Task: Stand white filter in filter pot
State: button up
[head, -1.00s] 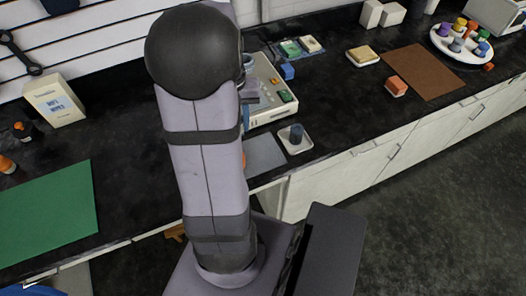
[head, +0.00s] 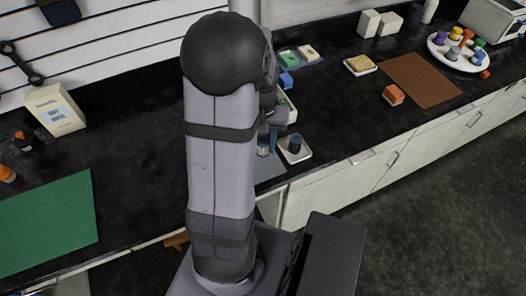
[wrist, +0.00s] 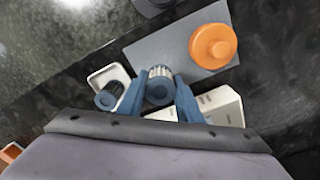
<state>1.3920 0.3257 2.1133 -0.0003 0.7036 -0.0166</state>
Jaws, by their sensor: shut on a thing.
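The white filter (wrist: 160,73), with pale pleats and a blue end cap, is between the two blue fingers of my gripper (wrist: 158,95) in the wrist view. My gripper is shut on it. In the head view the filter (head: 263,149) hangs below my wrist, partly hidden by my arm. A round orange pot (wrist: 205,46), likely the filter pot, stands on a grey mat (wrist: 160,45), up and right of the held filter and apart from it in the wrist view. My arm hides the pot in the head view.
A dark filter with a blue cap (wrist: 108,97) stands in a white tray (wrist: 97,78) close beside my gripper; the tray also shows in the head view (head: 305,154). A green mat (head: 45,220) lies clear at left.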

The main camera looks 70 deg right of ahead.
aim_at(263, 154)
jog(key=shift+f+p, duration=0.4)
jog(key=shift+f, duration=2)
jog(key=shift+f, duration=0.2)
jog(key=o, duration=1)
notch_tip(263, 154, up, 12)
jog(key=shift+r+b, duration=0.2)
jog(key=shift+b, duration=0.6)
jog(key=shift+w, duration=0.15)
